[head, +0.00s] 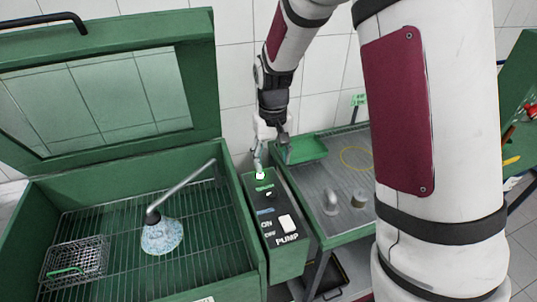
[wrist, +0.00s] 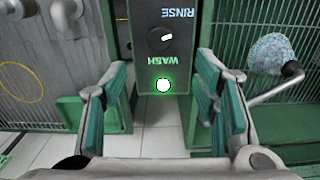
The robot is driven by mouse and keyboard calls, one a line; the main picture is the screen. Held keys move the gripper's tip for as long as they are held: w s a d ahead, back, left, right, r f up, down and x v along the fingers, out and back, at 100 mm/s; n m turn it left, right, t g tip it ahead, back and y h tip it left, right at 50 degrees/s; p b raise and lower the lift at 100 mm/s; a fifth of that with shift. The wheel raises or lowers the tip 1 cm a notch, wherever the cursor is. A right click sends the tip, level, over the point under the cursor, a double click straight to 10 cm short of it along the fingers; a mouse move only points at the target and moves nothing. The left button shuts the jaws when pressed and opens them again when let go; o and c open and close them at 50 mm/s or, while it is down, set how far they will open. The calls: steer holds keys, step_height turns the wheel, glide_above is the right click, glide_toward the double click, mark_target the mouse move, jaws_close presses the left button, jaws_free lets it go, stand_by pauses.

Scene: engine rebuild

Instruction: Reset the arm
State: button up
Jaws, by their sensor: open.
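My gripper (head: 262,150) hangs over the far end of the green control box at the end of my raised arm. In the wrist view my gripper (wrist: 162,75) is open, with its two teal-padded fingers wide apart and nothing between them. The control box (head: 288,260) has a lit round button (wrist: 163,86) ringed in green beside the word WASH. A small selector knob (wrist: 160,38) sits between WASH and RINSE. A white PUMP switch (head: 288,223) is at the near end. I cannot tell whether a finger touches the box.
A green wash cabinet (head: 228,225) with raised windowed lid stands left, holding a wire basket (head: 75,262) and a spray head (head: 162,237) on a grid. To the right, a grey-topped table (head: 315,180) carries a green tray (head: 303,148), metal parts and a yellow ring (head: 356,158).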

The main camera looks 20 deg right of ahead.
steer(key=s+r+t+b, duration=0.1)
steer(key=s+r+t, duration=0.4)
steer(key=s+r, duration=1.5)
steer(key=shift+s+t, duration=0.3)
steer(key=shift+s, duration=0.8)
